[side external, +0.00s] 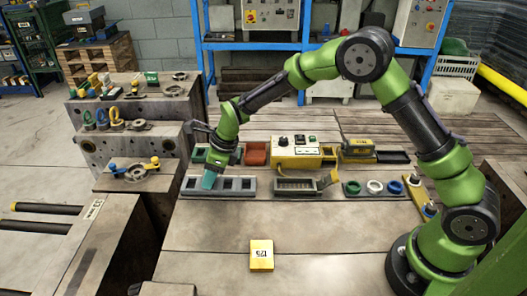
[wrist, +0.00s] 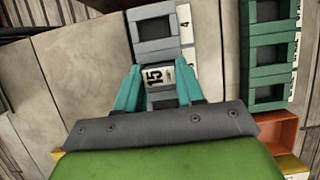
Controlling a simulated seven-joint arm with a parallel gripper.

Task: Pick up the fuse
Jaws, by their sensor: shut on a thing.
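In the wrist view, a small pale block marked 15 (wrist: 155,78), which looks to be the fuse, sits between the teal fingers of my gripper (wrist: 158,70). My gripper is shut on it. In the side view, my gripper (side external: 208,182) points down at the left part of a grey slotted tray (side external: 232,197). The fingers hide the fuse there. The same tray shows in the wrist view (wrist: 157,46), with a white label marked 4 beside one slot. I cannot tell whether the fuse is still seated in its slot or lifted clear.
A green tray (side external: 199,155), a red bin (side external: 255,153) and a yellow control box (side external: 296,160) stand behind. A grey holder with a yellow lever (side external: 297,194) and a tray of coloured rings (side external: 397,196) are right. A yellow block (side external: 262,247) lies in front, with bare table around it.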

